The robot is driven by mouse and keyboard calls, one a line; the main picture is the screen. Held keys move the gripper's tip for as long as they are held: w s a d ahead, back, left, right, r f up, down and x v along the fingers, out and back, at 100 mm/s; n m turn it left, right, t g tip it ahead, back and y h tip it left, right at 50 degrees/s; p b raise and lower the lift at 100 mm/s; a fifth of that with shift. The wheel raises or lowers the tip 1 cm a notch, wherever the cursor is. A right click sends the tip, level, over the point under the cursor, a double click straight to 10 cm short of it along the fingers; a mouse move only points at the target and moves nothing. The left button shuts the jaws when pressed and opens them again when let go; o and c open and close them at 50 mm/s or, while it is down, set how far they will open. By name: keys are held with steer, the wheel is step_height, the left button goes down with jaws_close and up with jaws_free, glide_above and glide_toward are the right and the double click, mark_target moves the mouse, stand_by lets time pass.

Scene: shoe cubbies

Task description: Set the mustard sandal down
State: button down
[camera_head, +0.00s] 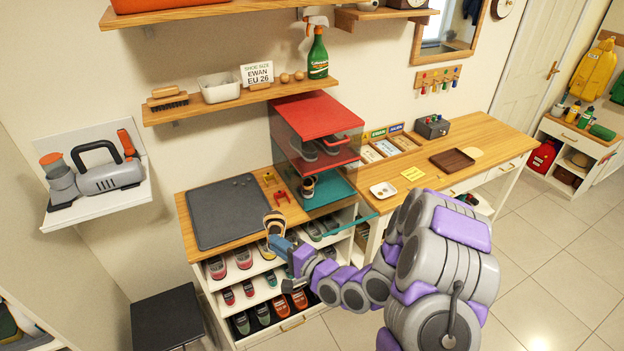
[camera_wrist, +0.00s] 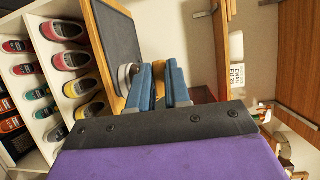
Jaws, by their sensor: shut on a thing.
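The mustard sandal (camera_head: 274,222) shows small in the head view, at the fingertips of my gripper (camera_head: 277,241). My gripper is shut on it and holds it by the front edge of the wooden counter (camera_head: 292,212), near the front right corner of the dark grey mat (camera_head: 226,212). I cannot tell whether the sandal touches the counter. In the wrist view, the two blue fingers of my gripper (camera_wrist: 160,75) point toward the counter. A pale rounded piece, likely the sandal (camera_wrist: 126,74), shows beside the left finger, and the rest is hidden.
The mat looks empty. A clear cabinet with a red top (camera_head: 310,114) stands right of it, holding shoes on a red shelf and teal floor. Small red and yellow stands (camera_head: 281,198) sit between them. Cubbies with several shoes (camera_head: 243,258) lie below. A wooden shelf (camera_head: 232,102) hangs above.

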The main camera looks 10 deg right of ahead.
steer(key=w+d+r+m+t+h, duration=0.1)
steer(key=w+d+r+m+h, duration=0.1)
steer(key=r, duration=0.5)
steer(key=w+d+r+m+t+h, duration=0.1)
steer(key=w+d+r+m+h, duration=0.2)
steer(key=w+d+r+h, duration=0.2)
steer(key=w+d+r+m+t+h, duration=0.1)
steer(key=w+d+r+h, duration=0.3)
steer(key=w+r, duration=0.5)
steer(key=shift+d+r+m+t, duration=0.35)
steer(key=shift+r+m+t, duration=0.05)
steer(key=shift+r+m, duration=0.45)
steer(key=shift+f, duration=0.2)
